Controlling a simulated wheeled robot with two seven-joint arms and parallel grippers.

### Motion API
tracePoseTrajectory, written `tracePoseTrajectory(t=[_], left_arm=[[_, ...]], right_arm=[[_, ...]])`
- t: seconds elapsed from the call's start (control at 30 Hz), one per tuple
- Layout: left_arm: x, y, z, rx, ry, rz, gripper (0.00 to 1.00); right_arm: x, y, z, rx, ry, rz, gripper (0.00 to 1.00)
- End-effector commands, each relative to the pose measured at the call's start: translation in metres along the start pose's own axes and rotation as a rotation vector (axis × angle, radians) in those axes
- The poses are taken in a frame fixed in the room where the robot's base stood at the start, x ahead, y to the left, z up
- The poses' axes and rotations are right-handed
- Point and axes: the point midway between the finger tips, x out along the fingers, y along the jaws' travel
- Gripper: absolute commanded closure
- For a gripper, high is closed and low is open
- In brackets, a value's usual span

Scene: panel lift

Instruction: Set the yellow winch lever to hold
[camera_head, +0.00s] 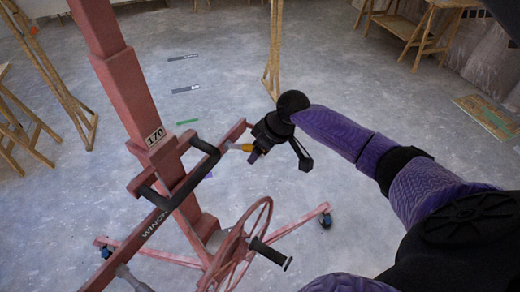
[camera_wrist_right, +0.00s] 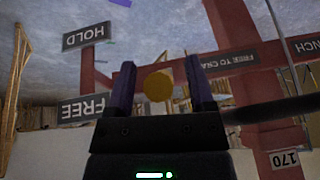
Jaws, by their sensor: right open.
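The yellow winch lever (camera_head: 247,148) shows as a small yellow tip on the red lift's right side in the head view. My right gripper (camera_head: 255,152) is right at it. In the wrist view the lever's round yellow end (camera_wrist_right: 158,86) lies between the two open purple fingers of my right gripper (camera_wrist_right: 158,80), with a gap on each side. The HOLD plate (camera_wrist_right: 87,36) and the FREE plate (camera_wrist_right: 86,107) appear upside down to the left; the yellow end is nearer FREE's height in the picture. The lever's shaft is mostly hidden. My left gripper is not in view.
The red lift mast (camera_head: 130,85) carries a 170 plate (camera_head: 155,136) and a black bar handle (camera_head: 190,178). A red handwheel (camera_head: 238,250) with a black grip is below my right gripper. Wooden trestles stand around; the floor between is mostly clear.

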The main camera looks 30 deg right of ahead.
Motion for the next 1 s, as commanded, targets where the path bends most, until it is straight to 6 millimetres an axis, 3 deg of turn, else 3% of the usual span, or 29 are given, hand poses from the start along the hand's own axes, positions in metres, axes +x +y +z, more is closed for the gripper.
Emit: tracePoseTrajectory(t=[0.13,0.4,0.47,1.0], left_arm=[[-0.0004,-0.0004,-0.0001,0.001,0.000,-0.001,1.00],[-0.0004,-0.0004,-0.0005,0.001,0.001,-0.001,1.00],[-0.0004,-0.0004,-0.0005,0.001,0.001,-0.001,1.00],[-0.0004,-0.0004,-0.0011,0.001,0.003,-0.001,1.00]], right_arm=[[-0.0006,0.0000,-0.0002,0.000,0.000,0.000,0.34],[-0.0007,0.0000,-0.0002,0.001,0.001,0.000,0.91],[-0.0007,0.0000,-0.0002,0.001,0.001,0.000,1.00],[-0.0008,-0.0001,-0.0003,0.001,0.001,0.000,1.00]])
